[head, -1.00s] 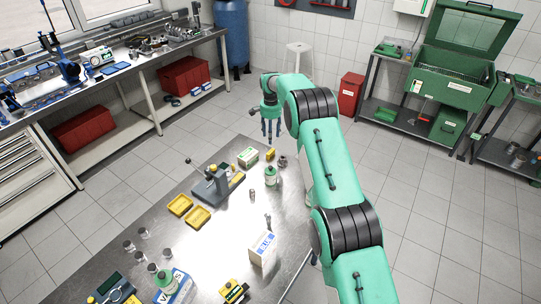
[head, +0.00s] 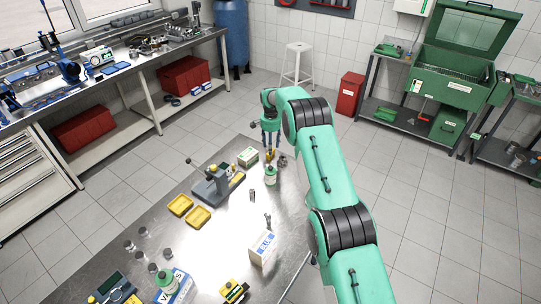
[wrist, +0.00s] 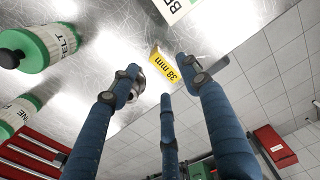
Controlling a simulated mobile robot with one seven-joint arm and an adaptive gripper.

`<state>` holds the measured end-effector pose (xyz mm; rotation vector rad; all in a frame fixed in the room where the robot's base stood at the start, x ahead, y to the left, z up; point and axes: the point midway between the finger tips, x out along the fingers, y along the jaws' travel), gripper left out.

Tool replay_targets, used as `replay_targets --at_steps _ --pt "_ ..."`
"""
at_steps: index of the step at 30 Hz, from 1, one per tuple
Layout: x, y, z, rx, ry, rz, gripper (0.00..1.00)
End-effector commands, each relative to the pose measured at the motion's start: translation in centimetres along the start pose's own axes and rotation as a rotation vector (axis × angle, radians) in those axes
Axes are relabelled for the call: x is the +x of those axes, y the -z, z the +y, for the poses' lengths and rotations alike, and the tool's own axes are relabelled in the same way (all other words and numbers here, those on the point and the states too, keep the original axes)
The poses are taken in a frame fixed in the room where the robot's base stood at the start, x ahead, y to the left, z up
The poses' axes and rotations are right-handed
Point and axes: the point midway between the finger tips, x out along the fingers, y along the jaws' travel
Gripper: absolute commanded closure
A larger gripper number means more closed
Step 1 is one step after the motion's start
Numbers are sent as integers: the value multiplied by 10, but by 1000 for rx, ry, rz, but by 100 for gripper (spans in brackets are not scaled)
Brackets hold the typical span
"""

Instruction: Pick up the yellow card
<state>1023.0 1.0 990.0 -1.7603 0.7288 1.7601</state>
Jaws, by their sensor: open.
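The yellow card (wrist: 168,66), marked "38 mm", stands near the table's edge in the wrist view, just beyond my fingertips. It appears small in the head view (head: 269,154), below my gripper. My gripper (head: 270,139) hangs over the far end of the metal table with its fingers pointing down. In the wrist view my gripper (wrist: 157,76) has its blue fingers spread and empty, the card showing between the left and right ones. I cannot see any finger touching the card. A round metal part (wrist: 138,87) is partly hidden behind the left finger.
Green-and-white bottles (wrist: 42,46) stand left of the card. A white box (wrist: 178,8) lies on its other side. A lever tool (head: 212,185) and yellow trays (head: 180,205) stand on the table (head: 160,215).

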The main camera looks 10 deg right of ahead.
Motion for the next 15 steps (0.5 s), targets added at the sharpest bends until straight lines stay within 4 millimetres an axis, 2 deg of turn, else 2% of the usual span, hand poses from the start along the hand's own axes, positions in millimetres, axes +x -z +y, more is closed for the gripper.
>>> replay_targets --at_steps 5,15 --pt "10 0 0 0 -1 -1 53" --pt "42 0 0 0 0 0 53"
